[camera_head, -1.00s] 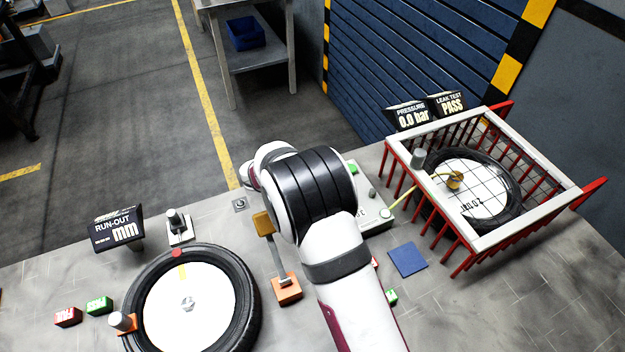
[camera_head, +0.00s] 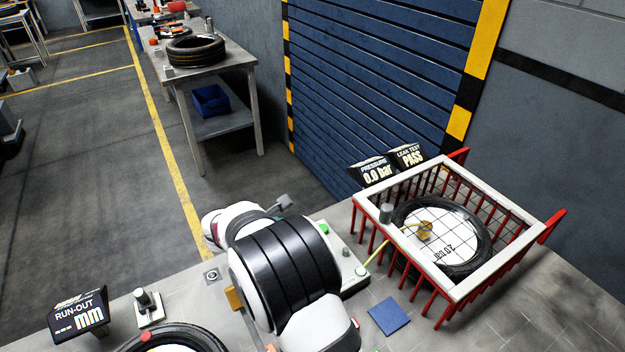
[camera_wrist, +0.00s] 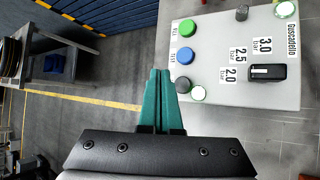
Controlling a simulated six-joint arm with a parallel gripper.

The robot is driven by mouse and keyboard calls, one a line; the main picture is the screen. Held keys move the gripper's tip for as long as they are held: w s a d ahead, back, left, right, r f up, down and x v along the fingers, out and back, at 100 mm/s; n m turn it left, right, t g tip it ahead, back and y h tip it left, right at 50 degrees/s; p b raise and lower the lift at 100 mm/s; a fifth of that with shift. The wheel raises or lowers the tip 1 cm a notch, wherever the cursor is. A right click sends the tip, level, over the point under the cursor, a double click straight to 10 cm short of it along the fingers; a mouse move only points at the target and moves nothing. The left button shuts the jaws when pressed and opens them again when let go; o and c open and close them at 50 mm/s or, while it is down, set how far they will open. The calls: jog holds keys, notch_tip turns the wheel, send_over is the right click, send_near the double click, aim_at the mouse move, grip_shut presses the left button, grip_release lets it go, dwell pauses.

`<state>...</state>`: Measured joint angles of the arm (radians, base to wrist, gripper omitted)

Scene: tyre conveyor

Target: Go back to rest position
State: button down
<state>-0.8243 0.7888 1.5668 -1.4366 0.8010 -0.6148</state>
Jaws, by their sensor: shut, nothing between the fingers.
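My gripper (camera_wrist: 159,72) shows in the wrist view with its two green fingers pressed together, shut and empty. It hangs beside the left edge of a grey control box (camera_wrist: 240,80) with green and blue buttons, a black switch and pressure labels. The fingertips look apart from the box, though I cannot tell the height. In the head view, the arm covers most of the gripper and part of the control box (camera_head: 352,285).
A red and white cage (camera_head: 487,285) with a tyre (camera_head: 472,225) inside stands at right. A blue pad (camera_head: 389,316) lies before it. The run-out display (camera_head: 80,312) and another tyre (camera_head: 135,343) are at lower left. A workbench (camera_head: 240,72) stands behind, across open floor.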

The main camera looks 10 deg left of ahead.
jog(key=s+d+r+m+g+h, duration=0.1)
jog(key=d+r+m, duration=0.25)
jog(key=d, duration=0.45)
jog(key=s+d+r+m+g+h, duration=0.1)
jog(key=s+d+r+m+h, duration=0.15)
jog(key=d+m, duration=0.35)
jog(key=s+d+r+m+g+y, duration=0.1)
jog(key=s+d+r+m+g, duration=0.3)
jog(key=s+d+m, duration=0.65)
jog(key=s+d+m+g+y, duration=0.2)
jog(key=s+m+y, duration=0.3)
jog(key=s, duration=1.5)
jog(key=m+g, duration=0.1)
jog(key=m, duration=0.4)
jog(key=shift+d+m+y, duration=0.35)
jog(key=shift+m, duration=0.05)
jog(key=c, duration=1.5)
grip_release()
jog(key=shift+w+r, duration=0.1)
jog(key=shift+c, duration=0.2)
